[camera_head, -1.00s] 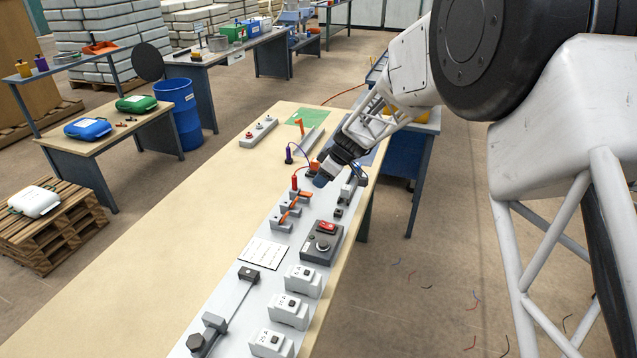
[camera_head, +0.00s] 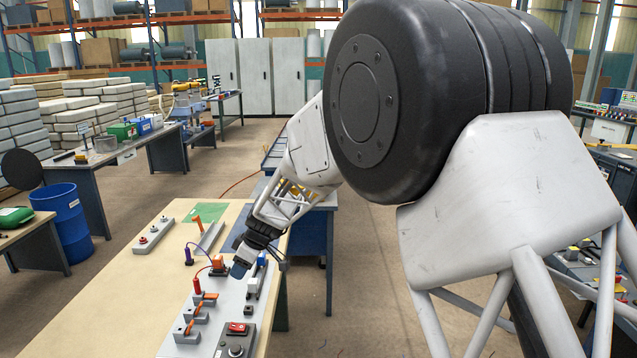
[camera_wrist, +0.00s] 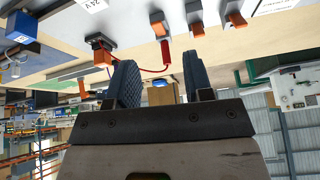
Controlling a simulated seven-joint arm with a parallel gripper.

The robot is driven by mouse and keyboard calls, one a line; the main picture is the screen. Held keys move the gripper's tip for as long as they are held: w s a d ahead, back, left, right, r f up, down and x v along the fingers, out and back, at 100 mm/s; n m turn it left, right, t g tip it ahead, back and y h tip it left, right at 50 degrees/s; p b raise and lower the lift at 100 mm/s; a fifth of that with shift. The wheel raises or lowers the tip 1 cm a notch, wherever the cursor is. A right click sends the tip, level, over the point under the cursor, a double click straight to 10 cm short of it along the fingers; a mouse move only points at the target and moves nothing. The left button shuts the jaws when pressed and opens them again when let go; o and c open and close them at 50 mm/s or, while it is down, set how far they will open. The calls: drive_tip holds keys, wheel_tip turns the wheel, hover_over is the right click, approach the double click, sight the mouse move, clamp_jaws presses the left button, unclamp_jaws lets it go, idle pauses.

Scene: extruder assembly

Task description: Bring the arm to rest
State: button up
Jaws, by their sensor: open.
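My gripper (camera_head: 241,268) is over the far part of the grey panel on the workbench, at the end of my white arm. In the wrist view its two dark ribbed fingers (camera_wrist: 163,85) stand apart with nothing between them. Beyond the fingers are a red plug (camera_wrist: 166,54) with a red wire and an orange-and-black connector (camera_wrist: 103,55). In the head view the red plug (camera_head: 197,286) stands left of my gripper, and the orange connector (camera_head: 218,264) is just beside it. The fingertips are small and partly blurred in the head view.
The workbench (camera_head: 120,290) has clear room on its left. A purple plug (camera_head: 188,254) stands farther back. A blue barrel (camera_head: 65,220) is on the floor at left.

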drive_tip(key=s+d+r+m+t+h, duration=0.1)
drive_tip(key=s+d+r+m, duration=0.2)
drive_tip(key=s+d+r, duration=0.4)
drive_tip(key=s+d+r+m, duration=0.2)
drive_tip(key=s+d, duration=0.2)
drive_tip(key=d, duration=0.5)
drive_tip(key=s+d+r+m+t+h, duration=0.1)
drive_tip(key=s+d+r+m, duration=0.2)
drive_tip(key=s+d+r, duration=0.4)
drive_tip(key=s+d+f+m+h, duration=0.1)
drive_tip(key=s+d+m, duration=0.3)
drive_tip(key=s+d, duration=0.4)
drive_tip(key=s+d+f+m+h, duration=0.1)
drive_tip(key=s+d+m, duration=0.3)
drive_tip(key=s+d, duration=0.5)
drive_tip(key=s+h, duration=0.1)
drive_tip(key=s, duration=0.6)
drive_tip(key=shift+d+f+m+h, duration=0.3)
drive_tip(key=shift+f+m+h, duration=0.1)
